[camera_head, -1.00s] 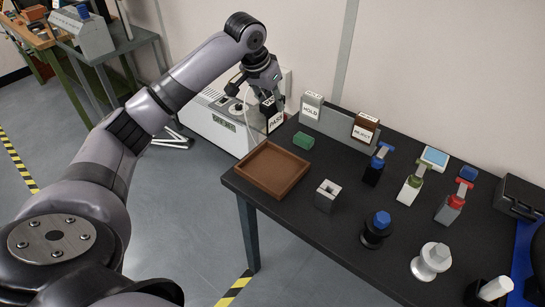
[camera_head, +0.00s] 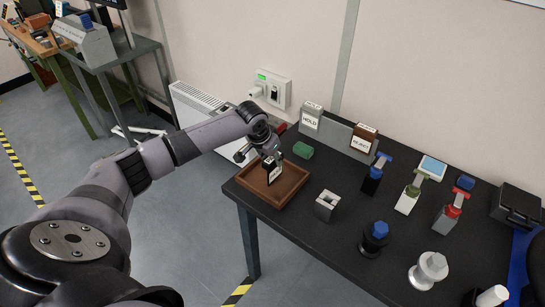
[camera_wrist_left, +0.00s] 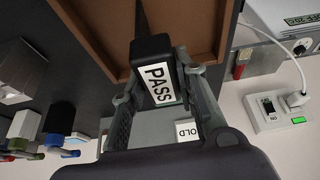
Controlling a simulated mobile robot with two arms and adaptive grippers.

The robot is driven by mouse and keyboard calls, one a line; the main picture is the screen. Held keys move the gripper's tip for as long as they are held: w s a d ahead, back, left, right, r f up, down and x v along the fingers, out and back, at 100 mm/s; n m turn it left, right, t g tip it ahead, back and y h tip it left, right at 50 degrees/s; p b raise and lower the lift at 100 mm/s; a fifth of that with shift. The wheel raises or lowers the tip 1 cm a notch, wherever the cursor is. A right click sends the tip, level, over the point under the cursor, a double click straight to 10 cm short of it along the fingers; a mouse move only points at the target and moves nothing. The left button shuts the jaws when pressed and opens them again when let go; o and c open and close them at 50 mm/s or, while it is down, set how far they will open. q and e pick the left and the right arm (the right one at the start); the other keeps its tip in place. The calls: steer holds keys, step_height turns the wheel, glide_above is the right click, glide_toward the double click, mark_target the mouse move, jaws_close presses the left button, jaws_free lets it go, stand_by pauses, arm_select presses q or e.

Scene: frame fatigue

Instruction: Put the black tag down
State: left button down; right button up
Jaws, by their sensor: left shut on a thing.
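The black tag (camera_head: 273,174), with a white label reading PASS, is held in my left gripper (camera_head: 268,156). It is at the brown tray (camera_head: 289,198) on the left end of the dark table, over or inside its walls. I cannot tell whether it touches the tray floor. In the left wrist view, the tag (camera_wrist_left: 150,55) sits between the fingers of the gripper (camera_wrist_left: 158,95), with PASS facing the camera and the tray (camera_wrist_left: 200,25) beyond it. My right gripper is not in view.
The HOLD block (camera_head: 311,117) and brown REJECT block (camera_head: 363,138) stand at a grey rail. A grey holder (camera_head: 326,206) stands right of the tray. Several clamps and knobs fill the table's right side.

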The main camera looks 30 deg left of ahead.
arm_select(q)
steer(key=shift+f, duration=0.1)
steer(key=c, duration=1.2)
jaws_free()
steer(key=shift+c, duration=0.2)
steer(key=b+v, duration=0.1)
steer(key=v, duration=1.1)
